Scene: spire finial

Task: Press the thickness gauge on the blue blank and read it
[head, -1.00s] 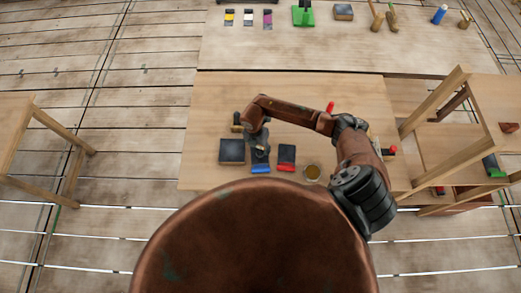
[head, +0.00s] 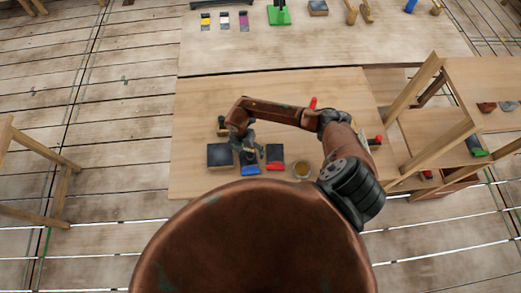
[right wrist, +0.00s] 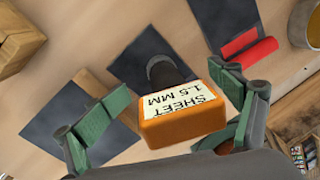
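In the right wrist view the thickness gauge is an orange block (right wrist: 185,128) with a white face reading "SHEET 1.5 MM". Its dark stem (right wrist: 165,70) points down at a dark sheet, the blue blank (right wrist: 140,50); I cannot tell whether they touch. The blank's blue end (head: 250,170) shows in the head view. My right gripper (right wrist: 168,105) has its green fingers spread on either side of the gauge, with a gap visible on the left. In the head view my right gripper (head: 248,146) is over the blue blank. My left gripper is out of view.
A red-ended blank (head: 275,165) lies right of the blue one, a dark square plate (head: 221,155) left of it. A round pot (head: 303,170) stands further right. A wooden shelf (head: 440,125) stands at the right. The table's left back area is clear.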

